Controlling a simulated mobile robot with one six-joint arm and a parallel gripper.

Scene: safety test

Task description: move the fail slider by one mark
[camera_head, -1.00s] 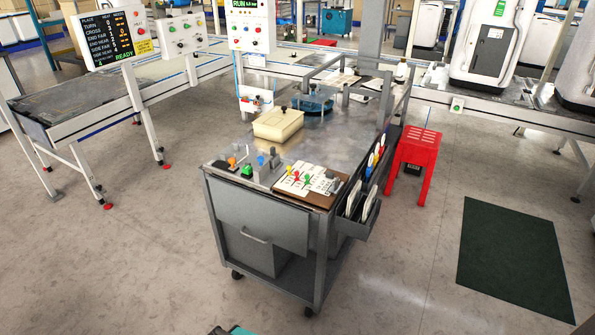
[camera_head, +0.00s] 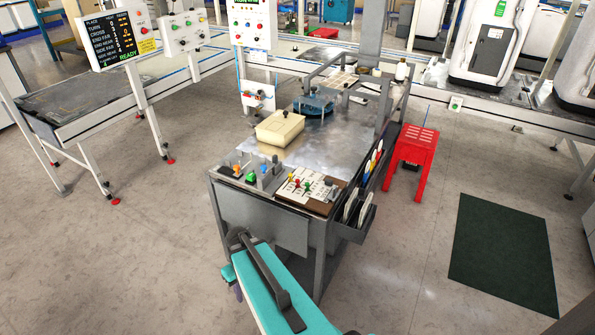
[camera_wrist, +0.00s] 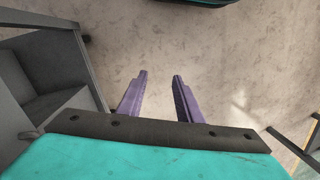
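A brown-edged board (camera_head: 323,207) with a white printed card lies on the front right of the cart top. Small yellow, red and green knobs (camera_head: 298,183) stand on the card. The labels are too small to read, so I cannot tell which one is the fail slider. My gripper (camera_wrist: 160,75) shows two purple fingers, apart and empty, over bare floor in the wrist view. In the head view my teal arm is in front of the cart, below the board and apart from it; the fingers are mostly hidden there.

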